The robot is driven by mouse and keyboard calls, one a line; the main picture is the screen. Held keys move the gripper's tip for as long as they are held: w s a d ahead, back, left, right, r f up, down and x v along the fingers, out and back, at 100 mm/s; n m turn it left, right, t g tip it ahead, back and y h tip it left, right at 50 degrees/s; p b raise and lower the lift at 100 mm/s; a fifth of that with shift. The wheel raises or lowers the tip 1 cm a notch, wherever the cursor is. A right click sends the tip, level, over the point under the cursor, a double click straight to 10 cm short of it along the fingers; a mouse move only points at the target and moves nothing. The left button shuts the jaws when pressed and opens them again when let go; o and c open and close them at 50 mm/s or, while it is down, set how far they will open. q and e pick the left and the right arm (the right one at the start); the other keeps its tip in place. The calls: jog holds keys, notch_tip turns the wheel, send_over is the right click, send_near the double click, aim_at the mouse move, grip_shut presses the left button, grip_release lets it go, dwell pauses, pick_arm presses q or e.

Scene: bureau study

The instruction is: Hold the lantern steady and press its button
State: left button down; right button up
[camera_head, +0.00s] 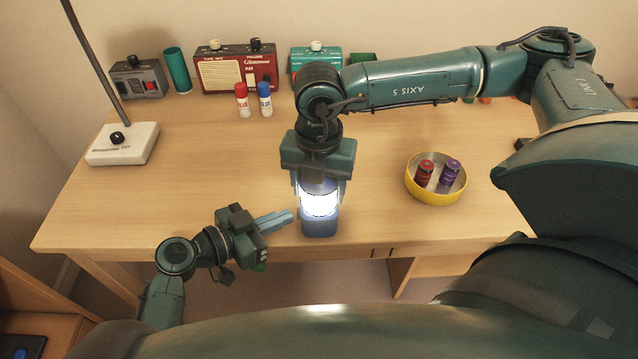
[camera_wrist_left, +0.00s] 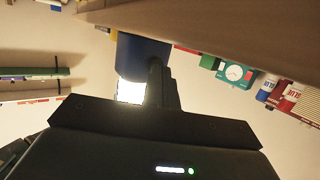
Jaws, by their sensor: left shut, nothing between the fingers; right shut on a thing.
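The lantern (camera_head: 319,226) stands upright near the desk's front edge, with a blue base and a brightly lit white lamp section. My right gripper (camera_head: 321,186) comes down from above and is shut on its upper part, hiding the top. My left gripper (camera_head: 291,216) is shut and empty, its fingertips pointing at the lantern from the left, close to the base. In the left wrist view, the left fingers (camera_wrist_left: 158,65) overlap the edge of the blue base (camera_wrist_left: 140,54). I cannot tell whether they touch it. The button is not visible.
A yellow bowl (camera_head: 437,198) with two small cans stands right of the lantern. Two glue sticks (camera_head: 242,101), a red radio (camera_head: 236,72) and other devices line the back. A lamp with a white base (camera_head: 122,145) stands at left. The desk's left-middle is clear.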

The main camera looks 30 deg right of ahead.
pick_arm(q)
jog(key=shift+w+a, duration=0.45)
jog(key=shift+a, duration=0.3)
jog(key=shift+w+a, duration=0.4)
jog(key=shift+a, duration=0.3)
jog(key=shift+w+a, duration=0.45)
jog(key=shift+a, duration=0.3)
pick_arm(e)
jog(key=o, duration=1.2)
jog(key=shift+o, duration=0.2)
jog(key=shift+r, duration=0.15)
notch_tip(320, 180, up, 12)
jog(key=shift+f, duration=0.1)
